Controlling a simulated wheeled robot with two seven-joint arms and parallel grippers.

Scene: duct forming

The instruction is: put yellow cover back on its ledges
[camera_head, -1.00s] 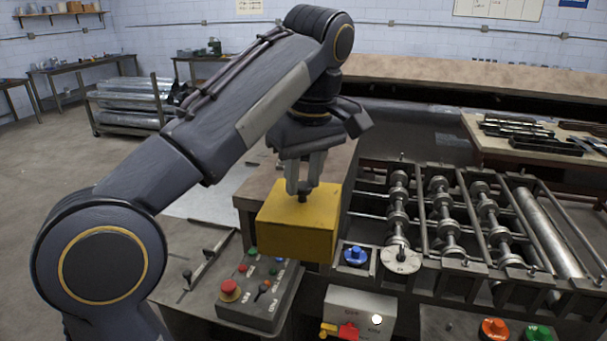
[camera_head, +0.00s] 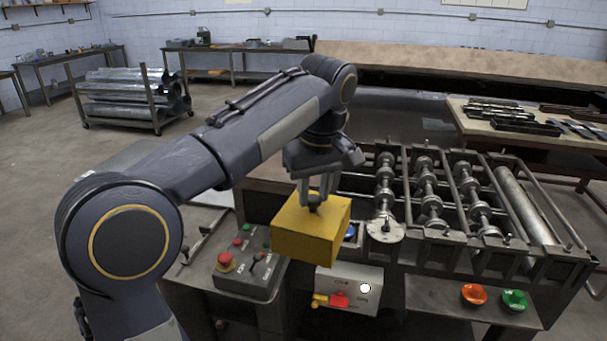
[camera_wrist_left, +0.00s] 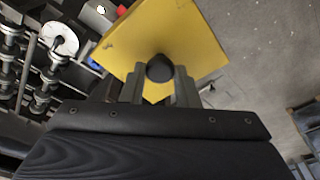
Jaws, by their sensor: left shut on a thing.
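The yellow cover (camera_head: 310,232) is a box-like piece with a dark knob on top. My left gripper (camera_head: 316,204) is shut on that knob and holds the cover from above, somewhat tilted in the head view. In the left wrist view the fingers (camera_wrist_left: 160,85) close around the dark round knob, and the yellow cover (camera_wrist_left: 185,35) spreads out beyond them. The cover hangs in front of the left end of the roller machine (camera_head: 430,200), near the blue knob, which it partly hides. I cannot make out the ledges. My right gripper is not in view.
A control panel (camera_head: 250,265) with a red button stands left of the cover. A grey box (camera_head: 348,290) with a red and yellow switch is just below it. Orange (camera_head: 474,294) and green (camera_head: 514,300) buttons are at the lower right. Open floor lies left.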

